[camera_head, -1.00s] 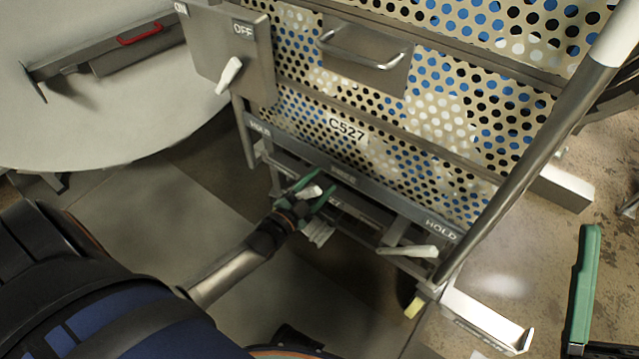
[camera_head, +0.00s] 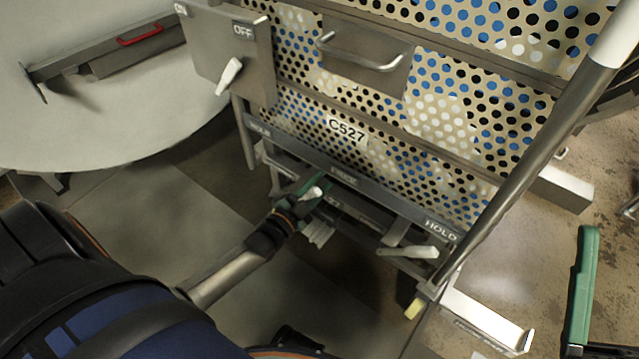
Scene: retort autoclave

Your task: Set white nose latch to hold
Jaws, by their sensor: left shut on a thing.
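A white latch handle (camera_head: 312,193) sits low on the front of the cart, below the grey label bar (camera_head: 345,178). My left gripper (camera_head: 314,188), with green fingers, is shut on this handle, left of the "FREE" label. A second white handle (camera_head: 410,251) lies nearly level below the right "HOLD" label (camera_head: 441,229). Another "HOLD" label is at the bar's left end. My fingers partly hide the gripped latch. At the lower right edge, one green finger of my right gripper (camera_head: 582,290) shows; its other finger is not visible.
The cart marked C527 (camera_head: 347,131) has perforated walls. A grey box with an ON/OFF lever (camera_head: 229,76) hangs at its left. A slanted metal post (camera_head: 530,150) stands right. A round pale door (camera_head: 90,110) fills the upper left.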

